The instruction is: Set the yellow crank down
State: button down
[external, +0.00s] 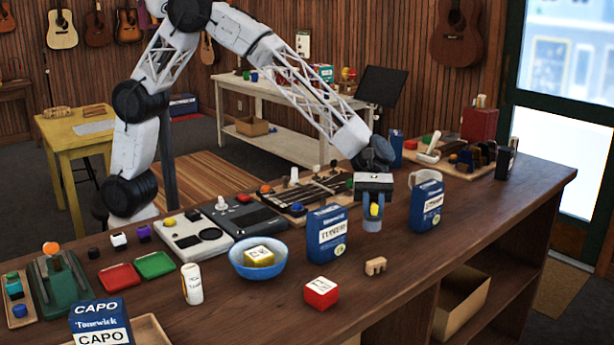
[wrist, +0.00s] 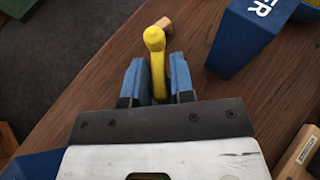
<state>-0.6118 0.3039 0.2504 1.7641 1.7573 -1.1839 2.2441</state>
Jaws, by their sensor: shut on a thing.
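My gripper (external: 373,222) is over the wooden counter, pointing down between two blue boxes. Its blue fingers are shut on the yellow crank (wrist: 155,58), which stands out between the fingertips (wrist: 157,82) in the wrist view. In the external view only a small yellow part of the crank (external: 375,210) shows between the fingers. The crank's lower end is hidden, and I cannot tell whether it touches the counter.
A blue tuner box (external: 327,236) stands close to the left of my gripper, and another blue box (external: 427,205) to the right. A small tan block (external: 376,266) lies in front, with a red-and-white cube (external: 321,292) nearby. The counter's front right is clear.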

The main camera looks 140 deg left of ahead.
jog(key=shift+w+a+f, duration=0.1)
jog(key=shift+w+a, duration=0.15)
jog(key=shift+w, duration=0.35)
jog(key=shift+w+a+f, duration=0.1)
jog(key=shift+w+a, duration=0.15)
jog(key=shift+w, duration=0.3)
jog(key=shift+w+a, duration=0.25)
jog(key=shift+w, duration=0.35)
jog(key=shift+f, duration=1.75)
jog(key=shift+f, duration=0.15)
jog(key=c, duration=1)
grip_release()
jog(key=shift+r, duration=0.2)
jog(key=v, duration=1.2)
jog(key=shift+f, duration=0.15)
